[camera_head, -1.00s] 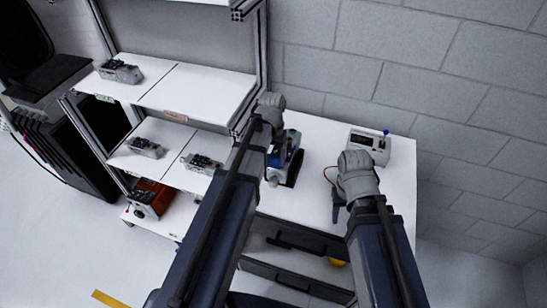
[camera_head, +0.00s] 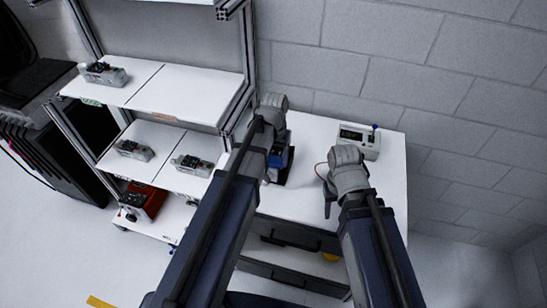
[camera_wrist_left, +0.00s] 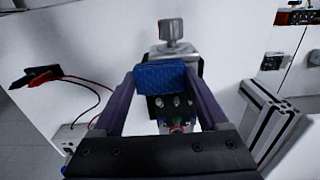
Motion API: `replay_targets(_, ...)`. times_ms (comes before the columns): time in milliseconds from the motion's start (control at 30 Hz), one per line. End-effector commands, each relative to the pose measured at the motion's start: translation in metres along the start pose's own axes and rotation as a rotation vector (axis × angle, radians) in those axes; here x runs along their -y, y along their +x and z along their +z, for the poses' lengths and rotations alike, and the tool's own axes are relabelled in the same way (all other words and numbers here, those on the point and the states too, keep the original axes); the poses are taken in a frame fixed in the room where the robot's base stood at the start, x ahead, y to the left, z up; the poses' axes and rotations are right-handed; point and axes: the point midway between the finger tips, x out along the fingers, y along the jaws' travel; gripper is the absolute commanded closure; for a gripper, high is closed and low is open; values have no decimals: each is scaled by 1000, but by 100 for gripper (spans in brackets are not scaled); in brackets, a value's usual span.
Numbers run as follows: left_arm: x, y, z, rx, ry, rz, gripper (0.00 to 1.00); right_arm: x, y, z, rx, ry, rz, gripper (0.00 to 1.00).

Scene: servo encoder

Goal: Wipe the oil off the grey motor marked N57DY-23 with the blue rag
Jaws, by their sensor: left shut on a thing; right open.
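The blue rag (camera_wrist_left: 160,75) is held between the fingers of my left gripper (camera_wrist_left: 158,88) in the left wrist view. Just beyond and below the rag is a dark unit with several connectors (camera_wrist_left: 172,107), seemingly part of a motor. The wrist view does not show clearly whether rag and unit touch. A grey block with a round knob (camera_wrist_left: 170,40) stands behind the rag. In the head view my left arm mostly hides the blue and dark fixture (camera_head: 282,162) on the bench. No N57DY-23 marking is readable. My right gripper (camera_head: 328,203) is open and empty above the bench.
A meter box (camera_head: 358,140) stands at the back right of the white bench (camera_head: 300,197). Red and black leads (camera_wrist_left: 85,87) lie nearby. The bench's front right is free.

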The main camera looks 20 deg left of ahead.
Motion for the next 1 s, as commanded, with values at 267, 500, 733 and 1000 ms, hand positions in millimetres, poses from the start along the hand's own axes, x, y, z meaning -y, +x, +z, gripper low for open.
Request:
replay_targets(267,0,-25,0,0,0,0,68,-2,-25,2,0,0,0,50)
replay_targets(500,0,-48,0,0,0,0,68,-4,-48,3,0,0,0,50)
replay_targets(733,0,-61,0,0,0,0,68,-6,-61,4,0,0,0,50)
replay_targets(1000,0,-60,0,0,0,0,68,-6,-59,3,0,0,0,50)
